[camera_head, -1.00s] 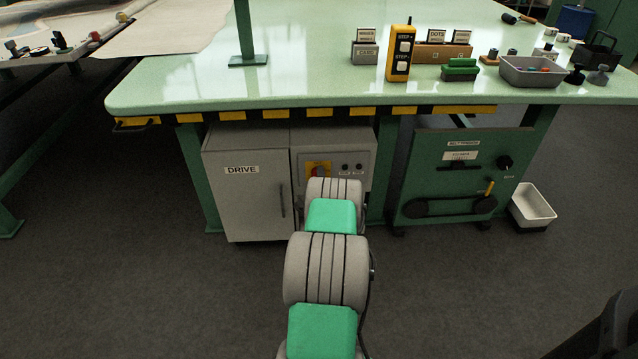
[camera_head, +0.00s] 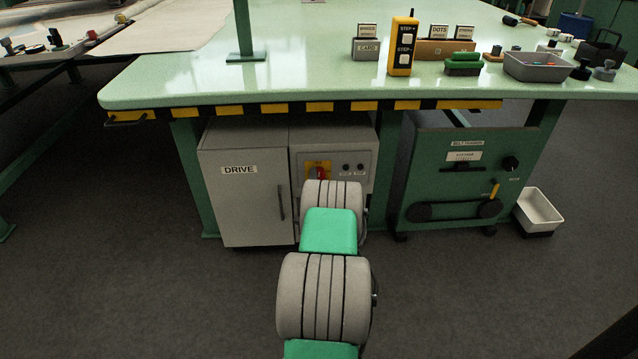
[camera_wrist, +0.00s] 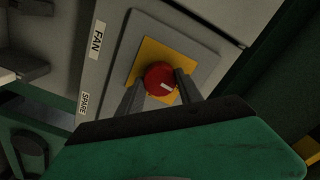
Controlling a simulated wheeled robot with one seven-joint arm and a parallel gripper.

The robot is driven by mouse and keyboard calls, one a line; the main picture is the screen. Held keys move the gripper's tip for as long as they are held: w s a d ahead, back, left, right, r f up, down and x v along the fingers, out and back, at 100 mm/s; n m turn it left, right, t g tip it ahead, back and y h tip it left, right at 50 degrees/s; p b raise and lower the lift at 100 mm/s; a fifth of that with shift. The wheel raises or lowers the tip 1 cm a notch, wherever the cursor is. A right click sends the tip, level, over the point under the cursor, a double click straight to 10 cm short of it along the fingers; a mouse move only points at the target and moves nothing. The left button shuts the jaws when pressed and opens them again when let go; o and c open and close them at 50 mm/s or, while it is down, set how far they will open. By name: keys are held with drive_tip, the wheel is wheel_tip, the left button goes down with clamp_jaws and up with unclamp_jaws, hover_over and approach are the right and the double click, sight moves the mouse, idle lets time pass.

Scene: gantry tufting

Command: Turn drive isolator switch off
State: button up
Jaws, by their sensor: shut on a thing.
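The drive isolator switch is a red rotary knob (camera_wrist: 160,78) on a yellow plate (camera_wrist: 150,57), on the grey cabinet labelled DRIVE (camera_head: 240,200). In the wrist view my gripper (camera_wrist: 160,88) has one finger on each side of the knob and is shut on it. A pale mark on the knob's face lies nearly level in that view. In the head view the red knob (camera_head: 320,172) and yellow plate show just above my arm, which hides the gripper and the lower part of the switch.
The green tabletop (camera_head: 300,70) overhangs the cabinet, with a yellow and black striped edge. A green belt-tension panel (camera_head: 465,180) stands to the right, with a white bin (camera_head: 540,208) beside it. Labels FAN (camera_wrist: 98,40) and SPARE (camera_wrist: 83,103) sit beside the switch.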

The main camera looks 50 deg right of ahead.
drive_tip(key=shift+n, duration=0.6)
drive_tip(key=shift+b, duration=0.3)
drive_tip(key=o, duration=1.4)
drive_tip(key=shift+c, duration=0.2)
drive_tip(key=shift+s+a, duration=0.1)
drive_tip(key=p+v, duration=0.1)
drive_tip(key=v, duration=0.6)
drive_tip(key=shift+s+a+p, duration=0.15)
drive_tip(key=shift+a+p, duration=0.05)
drive_tip(key=shift+p, duration=0.15)
